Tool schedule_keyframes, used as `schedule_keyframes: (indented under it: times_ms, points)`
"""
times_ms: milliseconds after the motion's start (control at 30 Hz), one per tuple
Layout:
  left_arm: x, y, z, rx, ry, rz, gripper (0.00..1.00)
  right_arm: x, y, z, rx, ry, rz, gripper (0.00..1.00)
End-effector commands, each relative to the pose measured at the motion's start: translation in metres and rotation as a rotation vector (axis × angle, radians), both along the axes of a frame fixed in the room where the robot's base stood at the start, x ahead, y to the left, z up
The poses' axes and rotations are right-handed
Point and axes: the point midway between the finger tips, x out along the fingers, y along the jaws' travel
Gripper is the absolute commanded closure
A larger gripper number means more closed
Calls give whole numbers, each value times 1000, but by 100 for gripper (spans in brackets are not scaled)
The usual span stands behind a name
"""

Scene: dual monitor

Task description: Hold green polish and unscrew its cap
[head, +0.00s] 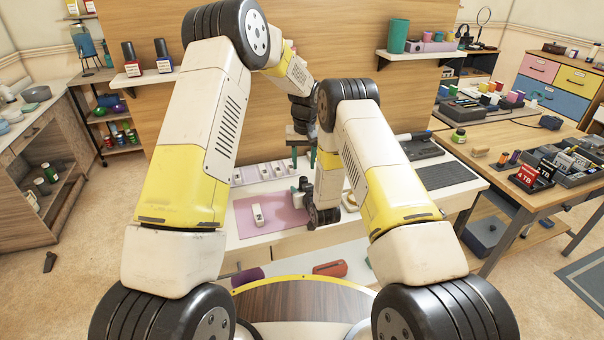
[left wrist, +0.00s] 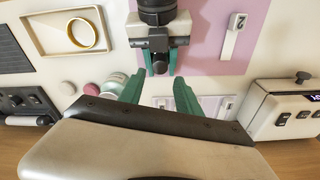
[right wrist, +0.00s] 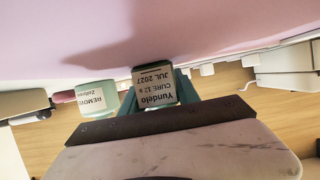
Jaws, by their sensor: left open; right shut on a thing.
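The polish bottle (right wrist: 155,88) shows in the right wrist view with a pale printed label. My right gripper (right wrist: 180,88) is shut on it, above the pink mat (head: 272,216). The right gripper also shows at the top of the left wrist view (left wrist: 160,48), with a small dark piece, probably the cap, between its teal fingertips (left wrist: 160,66). My left gripper (head: 303,157) points down above the right one. Its teal fingers (left wrist: 157,84) are apart and empty, on either side of the dark piece but short of it.
A pale remover bottle (right wrist: 95,98) stands beside the held bottle. A tray with a yellow ring (left wrist: 75,34), a pale control box (left wrist: 285,108) and a white numbered tag (left wrist: 233,35) lie around the mat.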

Motion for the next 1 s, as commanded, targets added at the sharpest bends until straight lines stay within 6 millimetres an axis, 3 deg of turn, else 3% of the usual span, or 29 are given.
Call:
schedule_keyframes:
  times_ms: [167,1000]
  points:
    - [4,1,4,18,25,-273,60,0,0,0,0,-1,0,100]
    - [17,11,35,1,38,-2020,60,0,0,0,0,-1,0,100]
